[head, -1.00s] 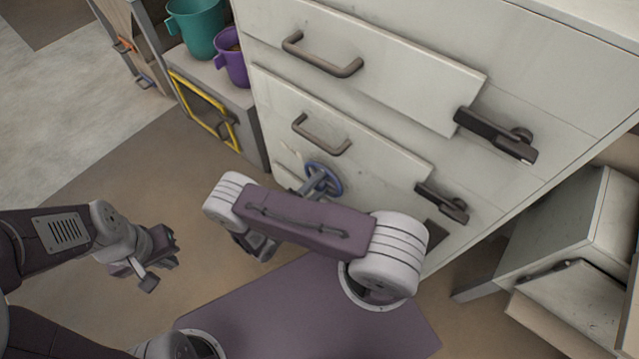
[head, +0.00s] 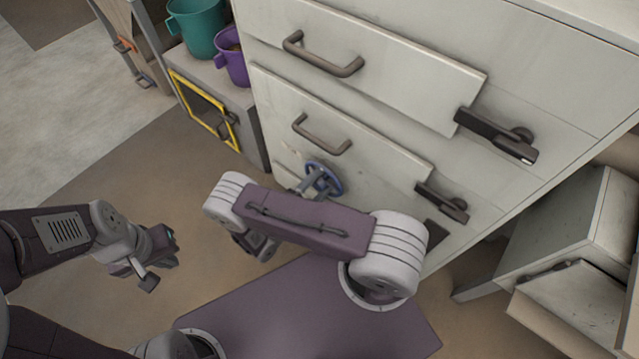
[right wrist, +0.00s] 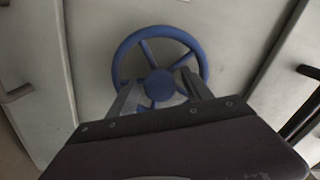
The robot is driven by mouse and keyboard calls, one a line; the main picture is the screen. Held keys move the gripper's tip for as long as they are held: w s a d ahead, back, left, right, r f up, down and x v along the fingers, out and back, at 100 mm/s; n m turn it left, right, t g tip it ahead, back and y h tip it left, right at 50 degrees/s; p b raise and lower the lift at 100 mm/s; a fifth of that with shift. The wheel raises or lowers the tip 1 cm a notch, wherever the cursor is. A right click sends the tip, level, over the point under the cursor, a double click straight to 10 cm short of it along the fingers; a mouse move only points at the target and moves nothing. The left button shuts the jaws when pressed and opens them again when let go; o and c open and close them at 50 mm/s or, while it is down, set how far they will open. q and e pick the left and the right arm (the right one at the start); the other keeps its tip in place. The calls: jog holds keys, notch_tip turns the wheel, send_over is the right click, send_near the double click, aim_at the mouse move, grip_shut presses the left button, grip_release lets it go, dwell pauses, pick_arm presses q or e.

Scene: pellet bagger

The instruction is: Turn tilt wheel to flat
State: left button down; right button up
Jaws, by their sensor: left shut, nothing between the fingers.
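The blue tilt wheel (head: 325,179) is mounted low on the front of the pale cabinet. In the right wrist view the wheel (right wrist: 160,84) shows a round rim, several spokes and a central hub. My right gripper (right wrist: 160,90) is in front of the wheel, its fingers apart on either side of the hub. I cannot tell whether they touch the spokes. In the head view my right arm hides part of the wheel and most of the right gripper (head: 314,184). My left gripper (head: 158,268) is shut and empty over the floor, well left of the wheel.
The pale cabinet has bar handles (head: 322,54) and dark latches (head: 495,135) above and right of the wheel. A teal bucket (head: 196,28) and a purple bucket (head: 231,57) stand on a low grey unit at the left. Floor around my left gripper is clear.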

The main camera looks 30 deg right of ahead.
jog(key=shift+s+a+r, duration=0.1)
jog(key=shift+a, duration=0.2)
jog(key=p+v, duration=0.2)
jog(key=v, duration=0.6)
jog(key=shift+a, duration=0.2)
jog(key=shift+s, duration=0.15)
